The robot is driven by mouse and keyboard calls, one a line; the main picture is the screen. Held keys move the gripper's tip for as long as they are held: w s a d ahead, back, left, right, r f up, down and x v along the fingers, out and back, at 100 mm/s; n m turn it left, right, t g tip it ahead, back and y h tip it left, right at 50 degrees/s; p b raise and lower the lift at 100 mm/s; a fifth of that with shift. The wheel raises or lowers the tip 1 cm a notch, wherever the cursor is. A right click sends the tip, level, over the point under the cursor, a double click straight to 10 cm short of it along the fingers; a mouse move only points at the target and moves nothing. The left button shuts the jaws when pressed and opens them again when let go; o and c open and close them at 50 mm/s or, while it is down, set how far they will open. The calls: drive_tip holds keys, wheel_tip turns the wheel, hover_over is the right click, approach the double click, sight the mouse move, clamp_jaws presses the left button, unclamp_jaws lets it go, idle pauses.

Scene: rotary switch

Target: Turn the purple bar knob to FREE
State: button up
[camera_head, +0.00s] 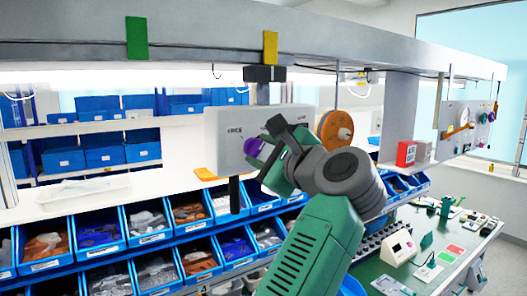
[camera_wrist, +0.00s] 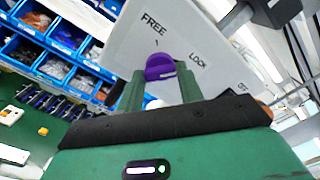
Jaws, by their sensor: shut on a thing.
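The purple bar knob (camera_wrist: 160,67) sits on a pale switch panel (camera_wrist: 130,42) in the wrist view. A short dark mark shows between the knob and FREE.
The panel hangs from an overhead beam (camera_head: 330,42). Blue bins (camera_head: 100,235) with small parts stand in rows below it. An orange reel (camera_head: 335,130) hangs behind my wrist. A green worktable (camera_head: 445,270) with small devices lies at the right.

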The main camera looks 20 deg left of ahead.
drive_tip(key=n, duration=0.8)
drive_tip(key=shift+f+n, duration=0.1)
drive_tip(key=shift+n, duration=0.3)
drive_tip(key=n, duration=0.4)
drive_tip(key=shift+n, duration=2.2)
drive_tip(key=o, duration=1)
drive_tip(key=shift+d, duration=0.1)
